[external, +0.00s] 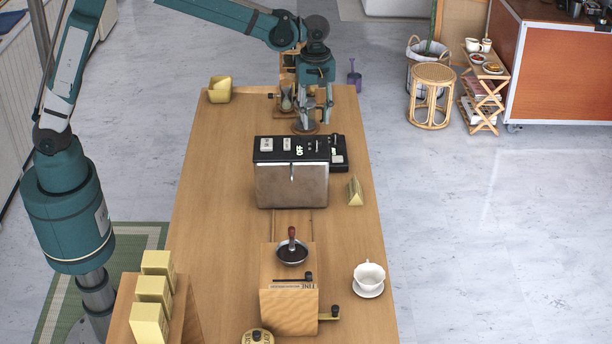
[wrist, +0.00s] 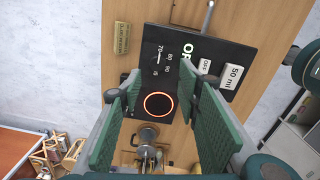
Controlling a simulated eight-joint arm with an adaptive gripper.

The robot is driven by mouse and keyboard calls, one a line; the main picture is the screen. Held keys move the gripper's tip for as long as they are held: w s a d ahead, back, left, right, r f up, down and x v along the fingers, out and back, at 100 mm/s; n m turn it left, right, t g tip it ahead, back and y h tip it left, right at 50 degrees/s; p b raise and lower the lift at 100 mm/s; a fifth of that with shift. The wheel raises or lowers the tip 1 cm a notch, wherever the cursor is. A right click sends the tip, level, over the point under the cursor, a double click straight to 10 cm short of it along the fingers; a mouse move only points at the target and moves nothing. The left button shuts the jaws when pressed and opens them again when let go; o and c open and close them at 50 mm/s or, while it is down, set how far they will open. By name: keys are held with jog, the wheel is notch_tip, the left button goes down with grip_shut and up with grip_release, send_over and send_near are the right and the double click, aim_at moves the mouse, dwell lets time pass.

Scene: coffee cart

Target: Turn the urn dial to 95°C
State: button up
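The urn (external: 291,186) is a steel-fronted box with a black control panel, standing mid-table. In the wrist view its panel (wrist: 218,47) carries a green OFF display (wrist: 187,50) and white buttons (wrist: 233,76). The dial (wrist: 159,58) is a small dark area ringed by white temperature numbers, including 70, 80 and 90; its exact setting is too small to read. My gripper (external: 314,112) hangs behind the urn in the external view. In the wrist view its green-padded fingers (wrist: 166,90) are wide apart with nothing between them, short of the dial.
A glowing orange ring (wrist: 158,105) lies on a black surface by the panel. A metal pot (wrist: 147,133) stands beyond it. A yellow wedge sign (external: 354,190) sits right of the urn. A grinder (external: 289,300) and a white cup (external: 369,275) stand at the near end.

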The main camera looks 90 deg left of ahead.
aim_at(317, 140)
jog(key=shift+w+f, duration=0.25)
dwell(0.3)
jog(key=shift+f, duration=3.9)
jog(key=c, duration=0.9)
